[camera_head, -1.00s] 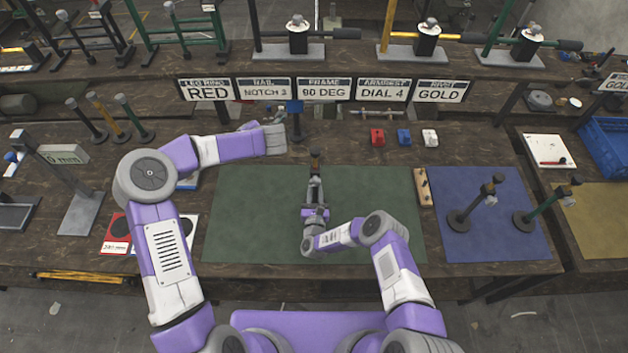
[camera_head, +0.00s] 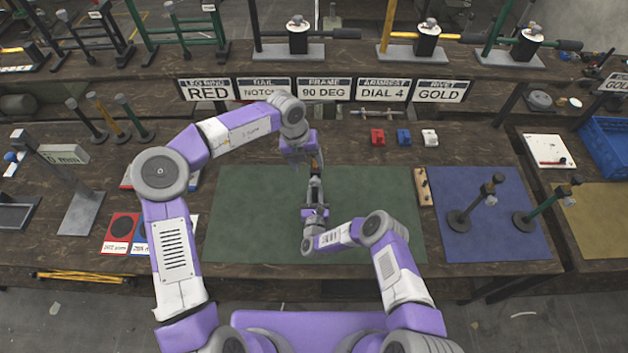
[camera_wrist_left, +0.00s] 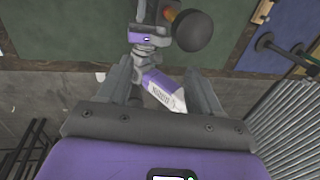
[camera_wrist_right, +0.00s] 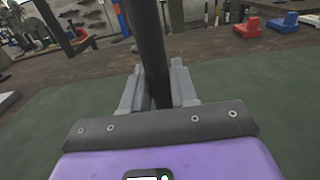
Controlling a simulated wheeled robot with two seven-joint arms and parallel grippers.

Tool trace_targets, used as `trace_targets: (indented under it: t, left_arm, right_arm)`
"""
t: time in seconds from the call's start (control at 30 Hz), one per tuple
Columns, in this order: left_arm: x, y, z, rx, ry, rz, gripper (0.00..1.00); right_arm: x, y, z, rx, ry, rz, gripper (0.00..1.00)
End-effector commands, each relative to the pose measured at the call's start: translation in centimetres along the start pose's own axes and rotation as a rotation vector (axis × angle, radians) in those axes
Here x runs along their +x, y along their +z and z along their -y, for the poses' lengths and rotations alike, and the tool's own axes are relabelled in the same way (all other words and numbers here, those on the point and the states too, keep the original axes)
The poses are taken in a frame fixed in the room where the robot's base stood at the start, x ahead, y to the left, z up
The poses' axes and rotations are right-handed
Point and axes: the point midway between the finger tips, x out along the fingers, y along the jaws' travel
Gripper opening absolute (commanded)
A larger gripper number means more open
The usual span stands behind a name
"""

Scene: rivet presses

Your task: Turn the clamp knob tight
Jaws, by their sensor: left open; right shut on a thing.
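The clamp knob looks like a dark round ball (camera_wrist_left: 197,33) in the left wrist view, beside a small orange part. In the head view the knob is hard to make out among the grippers. My left gripper (camera_head: 305,160) is open over the far part of the green mat. In the left wrist view its fingers (camera_wrist_left: 160,78) are apart and empty, with the knob beyond them, not between them. My right gripper (camera_head: 315,192) is shut on a dark upright post (camera_wrist_right: 149,40), which stands between its fingers in the right wrist view.
The green mat (camera_head: 250,215) is bare around the grippers. A small wooden block with holes (camera_head: 423,186) lies at its right edge. Red (camera_head: 377,136), blue (camera_head: 403,136) and white (camera_head: 430,138) blocks stand behind. A blue mat (camera_head: 480,235) with dark-based posts is to the right.

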Motion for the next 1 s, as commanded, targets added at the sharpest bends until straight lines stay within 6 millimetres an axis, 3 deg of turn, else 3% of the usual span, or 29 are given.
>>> trace_targets:
  t: [0.3,0.5,0.9,1.0]
  left_arm:
    - [6.6,-0.1,-0.1,0.002,0.001,-0.003,0.65]
    - [9.2,0.0,-0.1,0.001,0.001,-0.002,0.65]
    - [10.0,0.0,-0.1,0.002,0.002,0.001,0.65]
    - [10.0,0.0,-0.1,0.002,0.002,0.001,0.52]
  right_arm:
    - [0.1,0.1,0.0,0.0,-0.001,0.003,0.0]
    - [0.1,0.1,0.0,0.0,-0.001,0.003,0.0]
    - [0.1,0.1,0.0,0.0,-0.001,0.003,0.0]
    - [0.1,0.1,0.0,0.0,-0.001,0.003,0.0]
